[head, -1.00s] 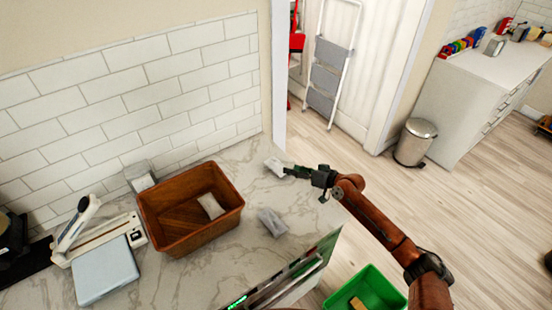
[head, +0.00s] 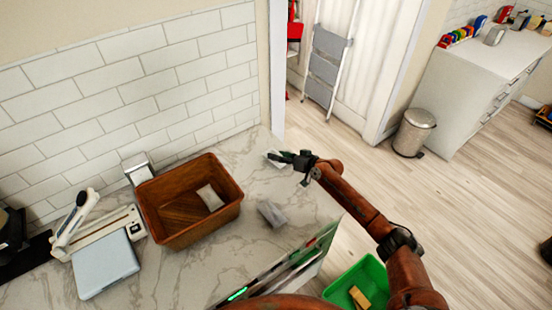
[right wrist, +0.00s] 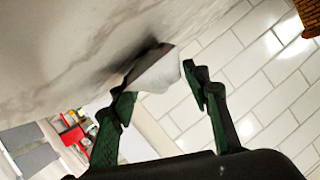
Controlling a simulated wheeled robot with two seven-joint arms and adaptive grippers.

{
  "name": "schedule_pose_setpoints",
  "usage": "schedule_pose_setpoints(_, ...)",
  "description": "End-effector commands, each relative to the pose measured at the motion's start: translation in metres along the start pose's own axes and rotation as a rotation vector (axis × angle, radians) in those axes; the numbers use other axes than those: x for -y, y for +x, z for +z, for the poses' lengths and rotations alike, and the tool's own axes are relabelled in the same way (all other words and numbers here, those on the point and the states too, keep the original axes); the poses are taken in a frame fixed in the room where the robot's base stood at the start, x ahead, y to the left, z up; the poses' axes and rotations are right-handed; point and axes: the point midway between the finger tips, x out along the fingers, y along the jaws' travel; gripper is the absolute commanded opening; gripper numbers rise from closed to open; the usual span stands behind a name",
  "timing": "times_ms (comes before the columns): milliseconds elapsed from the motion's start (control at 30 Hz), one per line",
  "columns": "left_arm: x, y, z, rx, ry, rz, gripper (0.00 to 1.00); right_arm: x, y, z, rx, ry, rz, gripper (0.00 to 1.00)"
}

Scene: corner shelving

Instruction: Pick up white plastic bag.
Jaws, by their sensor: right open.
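A white plastic bag (head: 276,163) lies on the marble counter near its far corner. My right gripper (head: 281,156) reaches it from the right and partly covers it. In the right wrist view the bag (right wrist: 155,70) shows between the two green fingers of the open gripper (right wrist: 158,86). I cannot tell whether the fingers touch it. A second pale bag (head: 272,213) lies nearer on the counter. Another (head: 210,197) lies inside the brown crate (head: 190,235). My left gripper is not in view.
A scanner-like device on a stand (head: 75,225) and a pale blue-grey box (head: 105,264) stand left of the crate. A tiled wall (head: 120,90) runs behind the counter. A green bin (head: 372,275) stands at the lower right, off the counter.

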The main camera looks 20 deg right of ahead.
Motion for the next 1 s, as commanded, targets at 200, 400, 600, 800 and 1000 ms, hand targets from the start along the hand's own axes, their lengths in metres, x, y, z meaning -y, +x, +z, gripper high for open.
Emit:
schedule_pose_setpoints(200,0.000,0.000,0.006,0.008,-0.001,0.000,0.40,0.001,0.001,0.000,0.000,0.000,-0.001,0.33)
schedule_pose_setpoints(400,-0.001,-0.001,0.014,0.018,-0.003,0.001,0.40,0.001,0.000,0.000,0.000,0.000,-0.001,0.22)
schedule_pose_setpoints(600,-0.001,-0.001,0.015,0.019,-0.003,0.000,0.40,0.001,0.000,-0.001,0.000,0.000,-0.001,0.22)
schedule_pose_setpoints(800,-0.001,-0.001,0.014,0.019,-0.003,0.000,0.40,0.006,-0.004,-0.011,-0.001,-0.002,-0.002,0.22)
schedule_pose_setpoints(1000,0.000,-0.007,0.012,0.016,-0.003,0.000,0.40,0.023,-0.023,-0.031,0.001,-0.003,-0.002,0.22)
